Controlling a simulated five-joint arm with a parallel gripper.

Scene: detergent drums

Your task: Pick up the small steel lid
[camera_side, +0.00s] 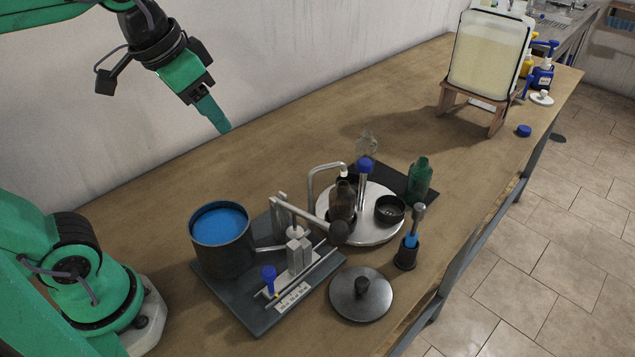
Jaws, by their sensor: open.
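The small steel lid (343,303) is a round grey disc with a dark knob on top. It lies flat near the front edge of the wooden table, right of the dark base plate. My gripper (219,119) is in the upper left, high above the table near the wall, well apart from the lid. It points down and to the right. Its green fingers are seen nearly edge-on, with nothing visible between them. It is open and empty.
A drum of blue liquid (221,241) and a metal fixture stand on the dark base plate (251,322). Behind the lid are a black cup with a blue-necked tool (406,254) and a round tray (379,232) with bottles. The table's back left is clear.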

